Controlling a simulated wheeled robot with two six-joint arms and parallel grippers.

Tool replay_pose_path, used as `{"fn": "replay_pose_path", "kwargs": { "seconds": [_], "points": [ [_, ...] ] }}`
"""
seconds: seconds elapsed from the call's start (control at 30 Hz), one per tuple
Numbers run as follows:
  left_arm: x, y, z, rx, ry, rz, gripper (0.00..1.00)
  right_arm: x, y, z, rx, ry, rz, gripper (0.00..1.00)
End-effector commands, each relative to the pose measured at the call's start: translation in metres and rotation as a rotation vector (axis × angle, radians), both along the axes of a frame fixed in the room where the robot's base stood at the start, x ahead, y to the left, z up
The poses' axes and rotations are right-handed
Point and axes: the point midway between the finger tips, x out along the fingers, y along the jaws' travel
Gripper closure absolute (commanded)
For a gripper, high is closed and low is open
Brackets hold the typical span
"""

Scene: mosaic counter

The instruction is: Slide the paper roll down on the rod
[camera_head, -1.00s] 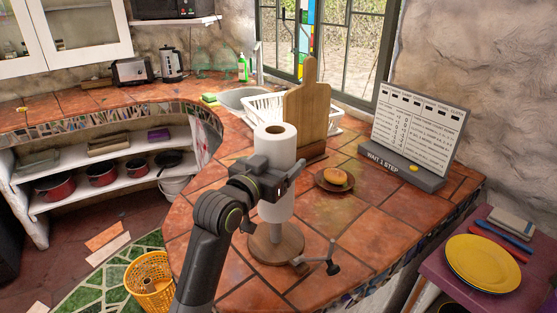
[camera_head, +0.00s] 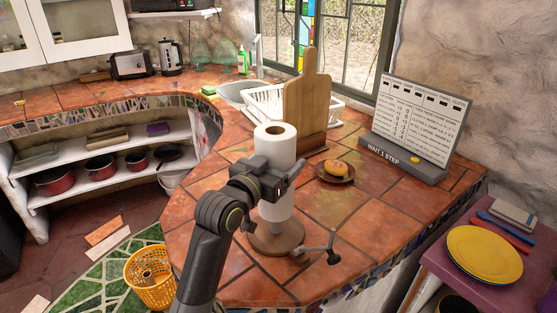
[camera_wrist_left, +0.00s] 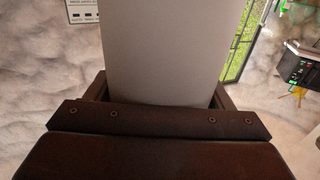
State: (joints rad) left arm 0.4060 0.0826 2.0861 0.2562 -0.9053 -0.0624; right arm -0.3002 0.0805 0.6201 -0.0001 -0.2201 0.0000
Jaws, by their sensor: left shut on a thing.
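A white paper roll (camera_head: 276,150) stands upright on a rod above a round wooden base (camera_head: 263,243) on the tiled counter, in the head view. Its bottom end is close above the base; a short gap seems to show. My left gripper (camera_head: 281,187) is shut around the roll's middle, with the dark wrist in front of it. In the left wrist view the roll (camera_wrist_left: 152,50) fills the space between the jaws as a pale grey surface. The rod inside the roll is hidden. My right gripper is in neither view.
A grey and black metal item (camera_head: 318,248) lies just right of the base. A plate (camera_head: 335,178) with a bun, a wooden board (camera_head: 306,110) and a sign panel (camera_head: 412,130) stand behind. The counter's right front (camera_head: 375,235) is clear.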

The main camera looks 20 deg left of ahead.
Motion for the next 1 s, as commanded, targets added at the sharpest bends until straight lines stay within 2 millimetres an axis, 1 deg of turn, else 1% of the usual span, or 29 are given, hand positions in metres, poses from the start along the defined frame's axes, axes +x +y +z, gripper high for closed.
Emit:
{"fn": "replay_pose_path", "kwargs": {
  "seconds": [0.17, 0.2, 0.37, 0.6, 0.73, 0.87, 1.0],
  "points": [
    [0.0, 0.0, 0.001, -0.001, -0.002, 0.0, 0.51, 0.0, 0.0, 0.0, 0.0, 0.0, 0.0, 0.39],
    [0.0, 0.0, 0.001, -0.001, -0.002, 0.0, 0.21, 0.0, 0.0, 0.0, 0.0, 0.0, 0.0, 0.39],
    [0.0, 0.0, 0.001, 0.0, -0.001, 0.0, 0.0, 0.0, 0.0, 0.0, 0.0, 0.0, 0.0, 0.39],
    [0.0, 0.0, 0.0, 0.0, 0.0, 0.0, 0.0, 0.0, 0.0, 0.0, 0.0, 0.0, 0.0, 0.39],
    [-0.007, 0.002, -0.001, 0.0, 0.0, 0.001, 0.0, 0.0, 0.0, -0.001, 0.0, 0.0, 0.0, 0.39],
    [-0.024, 0.007, -0.001, 0.002, -0.001, 0.001, 0.0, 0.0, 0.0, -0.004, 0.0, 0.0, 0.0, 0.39],
    [-0.05, 0.014, -0.001, 0.001, -0.002, 0.001, 0.0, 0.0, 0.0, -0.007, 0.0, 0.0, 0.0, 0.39]
  ]
}}
